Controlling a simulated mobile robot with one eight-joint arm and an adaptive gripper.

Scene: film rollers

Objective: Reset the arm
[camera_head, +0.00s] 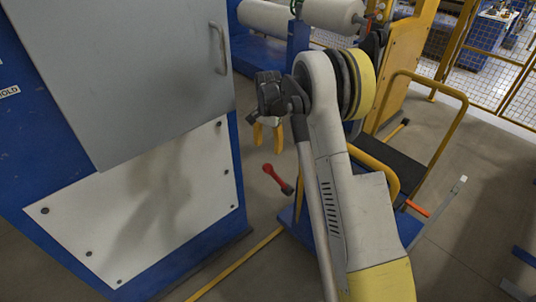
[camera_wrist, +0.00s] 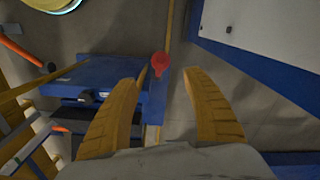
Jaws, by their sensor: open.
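My arm stands in the middle of the head view, its upper link white with a yellow band. My gripper (camera_head: 267,134) hangs at its end, left of the white link, with its orange fingers pointing down. In the wrist view my gripper (camera_wrist: 160,100) shows two orange fingers spread apart, with nothing between them. A red-knobbed lever (camera_head: 277,178) is below the gripper in the head view. Its red knob (camera_wrist: 161,63) shows beyond the fingertips in the wrist view, apart from them.
A blue cabinet with a grey door (camera_head: 130,70) and a white panel (camera_head: 150,205) stands at left. White rollers (camera_head: 330,14) are at the back. A yellow handrail (camera_head: 440,90) and dark step are right of my arm. Yellow fencing is at the far right. Grey floor (camera_head: 480,200) is open at right.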

